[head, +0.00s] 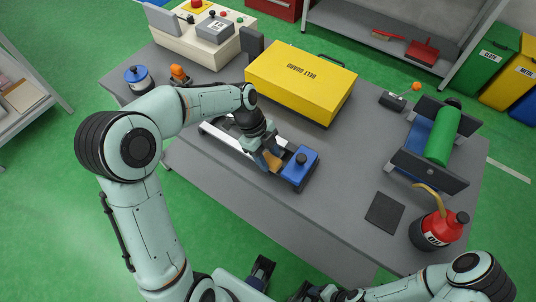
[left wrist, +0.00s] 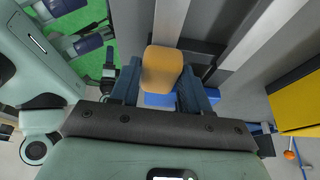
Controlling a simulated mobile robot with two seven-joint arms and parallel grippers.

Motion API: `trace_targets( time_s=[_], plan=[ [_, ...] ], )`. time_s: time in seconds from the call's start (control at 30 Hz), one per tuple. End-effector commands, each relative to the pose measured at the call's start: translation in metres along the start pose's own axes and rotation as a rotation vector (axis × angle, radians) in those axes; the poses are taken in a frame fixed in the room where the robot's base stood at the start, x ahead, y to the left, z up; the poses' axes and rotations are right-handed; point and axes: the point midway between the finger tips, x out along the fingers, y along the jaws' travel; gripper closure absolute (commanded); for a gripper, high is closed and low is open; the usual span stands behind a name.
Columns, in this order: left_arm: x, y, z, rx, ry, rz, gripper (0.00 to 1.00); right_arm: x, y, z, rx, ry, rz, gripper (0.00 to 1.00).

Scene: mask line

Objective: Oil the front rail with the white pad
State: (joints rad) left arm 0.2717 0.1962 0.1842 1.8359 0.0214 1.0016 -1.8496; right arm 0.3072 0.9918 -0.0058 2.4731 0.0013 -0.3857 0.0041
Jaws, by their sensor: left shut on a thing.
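My left gripper (head: 268,157) is shut on a small pad (head: 271,162), which looks tan-orange rather than white. In the left wrist view the pad (left wrist: 162,68) sits between the dark blue fingers. It lies over the front rail (left wrist: 170,18), near the rail's end; whether it touches the rail cannot be told. In the head view the pale metal front rail (head: 222,138) runs to a blue block with a black knob (head: 300,168). My right gripper (head: 283,277) is open and empty at the bottom, off the table's front edge.
A yellow belt guard box (head: 300,82) stands behind the rails. A second rail (left wrist: 262,32) runs beside the front one. A red oil can (head: 437,230), dark mat (head: 385,212) and green roller (head: 442,135) are at the right. The table between block and mat is clear.

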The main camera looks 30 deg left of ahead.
Motion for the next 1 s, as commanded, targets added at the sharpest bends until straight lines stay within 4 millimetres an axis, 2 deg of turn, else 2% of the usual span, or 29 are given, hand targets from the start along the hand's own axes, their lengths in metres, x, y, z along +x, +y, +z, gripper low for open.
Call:
trace_targets(
  time_s=[0.27, 0.6, 0.87, 1.0],
  plan=[
    [0.001, 0.0, 0.003, 0.0, 0.0, 0.0, 0.78, 0.001, 0.001, 0.0, 0.0, -0.001, 0.0, 0.33],
    [-0.011, 0.001, 0.027, -0.002, -0.001, -0.001, 0.78, -0.002, -0.001, 0.0, 0.0, 0.001, 0.0, 0.33],
    [-0.014, 0.002, 0.035, -0.001, 0.0, 0.001, 0.78, -0.003, -0.001, 0.0, 0.0, 0.001, 0.0, 0.33],
    [-0.018, 0.002, 0.046, -0.004, 0.0, 0.0, 0.78, -0.004, -0.001, 0.0, 0.0, 0.001, 0.0, 0.33]
  ],
)
